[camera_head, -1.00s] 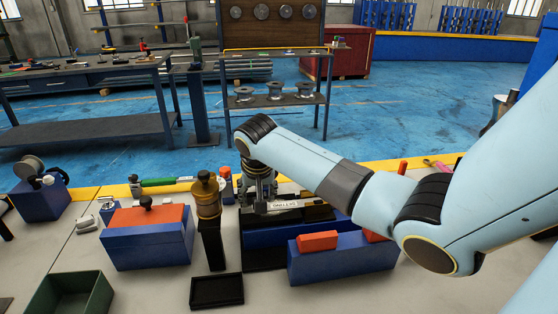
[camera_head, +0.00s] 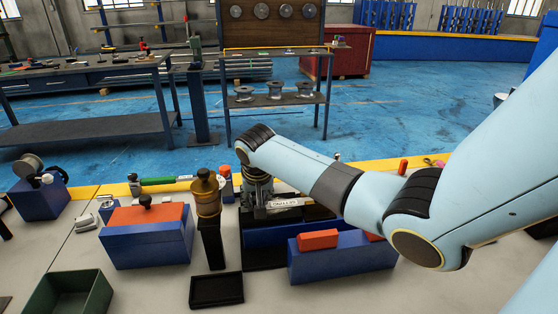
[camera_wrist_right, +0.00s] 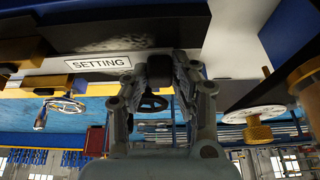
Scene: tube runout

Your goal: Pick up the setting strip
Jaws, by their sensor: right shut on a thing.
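The setting strip (camera_head: 290,202) is a pale grey metal bar with a white SETTING label, above the dark fixture on the bench. In the right wrist view its label (camera_wrist_right: 97,64) is left of the fingers, and the bar runs across the top of the picture. My right gripper (camera_head: 261,205) points down at the strip's left part in the head view. In the wrist view its fingers (camera_wrist_right: 168,62) are close together on the strip. Whether the strip touches the fixture below is hard to tell. My left gripper is out of view.
A brass-topped black post (camera_head: 207,215) stands just left of the gripper. A blue block with an orange top (camera_head: 147,240) is further left. A blue block with an orange piece (camera_head: 340,262) stands in front. A black tray (camera_head: 216,290) and green bin (camera_head: 68,295) are nearer.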

